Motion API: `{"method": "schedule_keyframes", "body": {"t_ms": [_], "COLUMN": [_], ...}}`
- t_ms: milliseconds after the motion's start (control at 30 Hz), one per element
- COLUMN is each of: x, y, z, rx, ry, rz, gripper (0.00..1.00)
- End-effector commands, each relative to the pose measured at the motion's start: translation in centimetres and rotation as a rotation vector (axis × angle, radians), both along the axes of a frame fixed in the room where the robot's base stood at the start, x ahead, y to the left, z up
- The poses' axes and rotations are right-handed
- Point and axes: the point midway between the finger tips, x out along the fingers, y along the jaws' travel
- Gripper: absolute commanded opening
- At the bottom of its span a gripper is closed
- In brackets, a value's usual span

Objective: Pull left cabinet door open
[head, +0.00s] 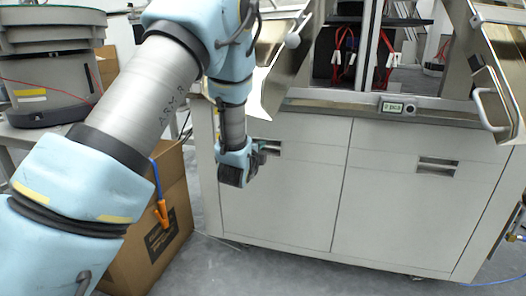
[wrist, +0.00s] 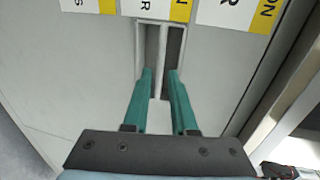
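The left cabinet door (head: 275,200) is a flat light-grey panel and looks shut, flush with the cabinet front. Its recessed handle (head: 274,148) is near the top; my gripper (head: 266,150) is in front of it and hides its left part. In the wrist view the handle (wrist: 162,45) is a framed slot with a light bar along its middle. My gripper's two teal fingers (wrist: 160,76) are apart, their tips at the slot, one on each side of the bar. A small gap seems to show between fingers and bar. How deep the tips reach is unclear.
The right door (head: 410,210) with its own recessed handle (head: 437,166) looks shut. A cardboard box (head: 165,215) stands close on the left of the cabinet. The floor (head: 300,280) in front of the doors looks clear. Yellow-and-white labels (wrist: 240,12) sit beside the handle.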

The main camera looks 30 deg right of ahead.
Motion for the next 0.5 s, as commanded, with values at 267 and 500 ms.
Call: {"method": "schedule_keyframes", "body": {"t_ms": [267,500], "x": [1.9,2.0], "y": [-1.8,-1.9], "z": [-0.6,-0.6], "rx": [-0.001,0.000], "ry": [0.001,0.002], "rz": [-0.001,-0.001], "gripper": [0.25,0.25]}}
